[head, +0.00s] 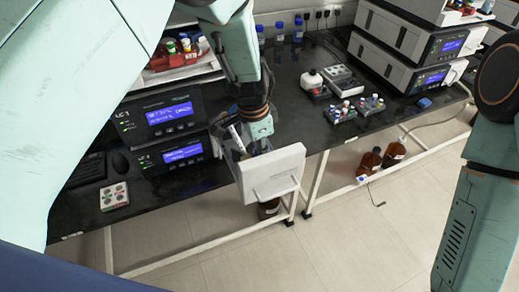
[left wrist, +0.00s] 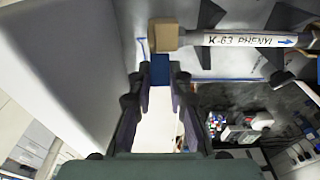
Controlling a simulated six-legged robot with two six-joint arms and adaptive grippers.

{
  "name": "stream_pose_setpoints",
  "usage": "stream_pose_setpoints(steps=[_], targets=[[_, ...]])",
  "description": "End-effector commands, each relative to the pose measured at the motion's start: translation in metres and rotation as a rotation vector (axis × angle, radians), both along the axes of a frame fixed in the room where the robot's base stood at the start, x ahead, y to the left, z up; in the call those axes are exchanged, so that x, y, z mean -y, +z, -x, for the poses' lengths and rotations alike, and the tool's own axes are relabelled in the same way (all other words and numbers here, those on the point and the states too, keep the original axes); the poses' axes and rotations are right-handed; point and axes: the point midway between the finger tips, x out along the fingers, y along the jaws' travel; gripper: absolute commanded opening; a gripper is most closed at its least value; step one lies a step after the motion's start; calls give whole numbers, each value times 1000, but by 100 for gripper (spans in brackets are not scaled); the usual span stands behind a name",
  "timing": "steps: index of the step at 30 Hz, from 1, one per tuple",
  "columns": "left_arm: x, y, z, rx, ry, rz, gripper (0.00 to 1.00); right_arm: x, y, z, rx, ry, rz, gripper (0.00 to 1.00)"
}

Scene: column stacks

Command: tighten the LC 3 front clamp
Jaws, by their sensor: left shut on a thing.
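In the left wrist view a white column (left wrist: 245,40) lettered K-63 PHENYL ends in a tan block (left wrist: 166,37). A blue piece (left wrist: 160,70), seemingly the front clamp's handle, adjoins the block. My left gripper (left wrist: 160,80) is shut on this blue piece. In the head view the left gripper (head: 258,142) is behind the white panel, its fingertips largely hidden. My right gripper is out of view.
Vial racks (head: 355,108) and more stacked units (head: 408,40) stand right.

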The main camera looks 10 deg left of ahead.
Motion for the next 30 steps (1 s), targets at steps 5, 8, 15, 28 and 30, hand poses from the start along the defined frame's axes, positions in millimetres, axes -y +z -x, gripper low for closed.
stream_pose_setpoints(steps=[5, 8, 15, 28, 30], targets=[[1, 3, -3, 9, 1, 0, 0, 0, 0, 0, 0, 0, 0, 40], [1, 2, -3, 8, 1, 1, 0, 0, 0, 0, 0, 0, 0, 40], [1, 2, -2, 6, 1, 1, 30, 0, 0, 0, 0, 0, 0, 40], [0, 0, 0, 1, 0, -1, 42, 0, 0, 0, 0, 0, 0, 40], [0, 0, 0, 0, 0, 0, 42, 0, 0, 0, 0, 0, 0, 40]])
